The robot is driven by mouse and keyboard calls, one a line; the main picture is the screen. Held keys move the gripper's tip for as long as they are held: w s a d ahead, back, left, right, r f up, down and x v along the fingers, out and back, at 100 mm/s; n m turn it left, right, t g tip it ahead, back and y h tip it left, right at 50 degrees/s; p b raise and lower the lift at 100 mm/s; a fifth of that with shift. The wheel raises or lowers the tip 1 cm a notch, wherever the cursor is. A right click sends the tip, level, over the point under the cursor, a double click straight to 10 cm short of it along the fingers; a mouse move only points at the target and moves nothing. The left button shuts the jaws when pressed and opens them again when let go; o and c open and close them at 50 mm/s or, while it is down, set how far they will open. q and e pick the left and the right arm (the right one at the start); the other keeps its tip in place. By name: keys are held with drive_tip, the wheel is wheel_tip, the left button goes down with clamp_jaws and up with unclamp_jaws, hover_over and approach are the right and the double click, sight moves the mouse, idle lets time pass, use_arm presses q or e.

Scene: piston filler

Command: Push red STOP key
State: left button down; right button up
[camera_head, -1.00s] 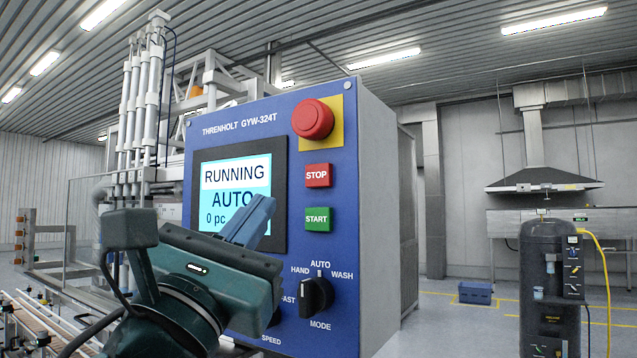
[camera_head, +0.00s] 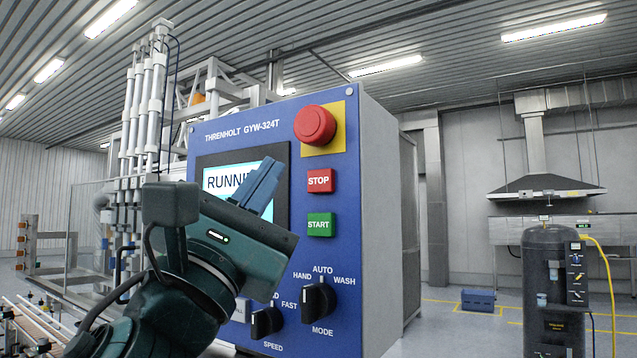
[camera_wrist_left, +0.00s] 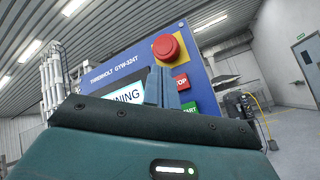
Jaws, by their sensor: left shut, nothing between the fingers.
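The red STOP key (camera_head: 320,181) sits on the blue control panel (camera_head: 240,140), below the round red mushroom button and above the green START key (camera_head: 320,224). In the left wrist view the STOP key (camera_wrist_left: 182,82) shows just right of my fingertips. My left gripper (camera_head: 268,175) is shut and empty, its blue fingers pointing up and right in front of the screen. It appears apart from the STOP key, to its left. The screen (camera_head: 225,180) is partly hidden behind my gripper; "RUNNI" can be read. My right gripper is not in view.
The red mushroom button (camera_head: 315,125) on its yellow plate is close above the STOP key. The MODE knob (camera_head: 318,300) and SPEED knob (camera_head: 266,322) are lower on the panel. A dark tank (camera_head: 552,290) stands on the floor at right.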

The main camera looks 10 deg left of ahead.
sight(317, 170)
use_arm(q)
drive_tip(key=w, duration=0.2)
drive_tip(key=w+d, duration=0.2)
drive_tip(key=w, duration=0.1)
drive_tip(key=shift+w, duration=0.35)
idle(1.2)
drive_tip(key=shift+w+d, duration=0.1)
idle(0.5)
drive_tip(key=shift+w+d, duration=0.1)
drive_tip(key=shift+w, duration=0.2)
drive_tip(key=shift+w+d, duration=0.15)
drive_tip(key=shift+w, duration=0.2)
idle(0.7)
idle(0.3)
drive_tip(key=shift+s+a, duration=0.3)
drive_tip(key=shift+s, duration=0.45)
